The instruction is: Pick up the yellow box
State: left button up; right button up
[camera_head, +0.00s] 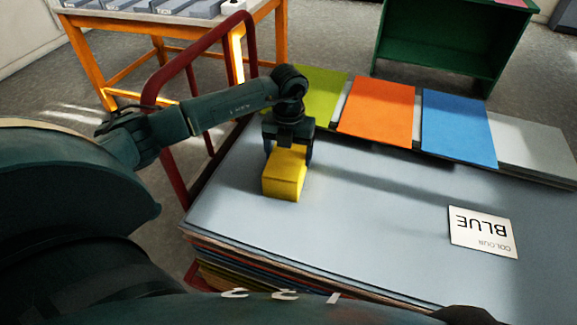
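The yellow box (284,181) is on or just above the pale blue-grey top sheet (370,240) of a stack, near its left edge. My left gripper (288,155) points down over the box, with a dark finger on each side of its far part. The fingers look closed against the box sides. Whether the box touches the sheet is hard to tell. My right gripper does not show.
Green (314,92), orange (377,110) and blue (458,127) panels lie along the stack's far side. A white card reading "COLOUR BLUE" (482,232) lies at the right. A dark red rail (172,150) runs along the left. The middle sheet area is clear.

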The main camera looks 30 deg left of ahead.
pick_arm(q)
jog(key=c, duration=0.7)
jog(key=shift+c, duration=0.2)
jog(key=shift+r, duration=0.15)
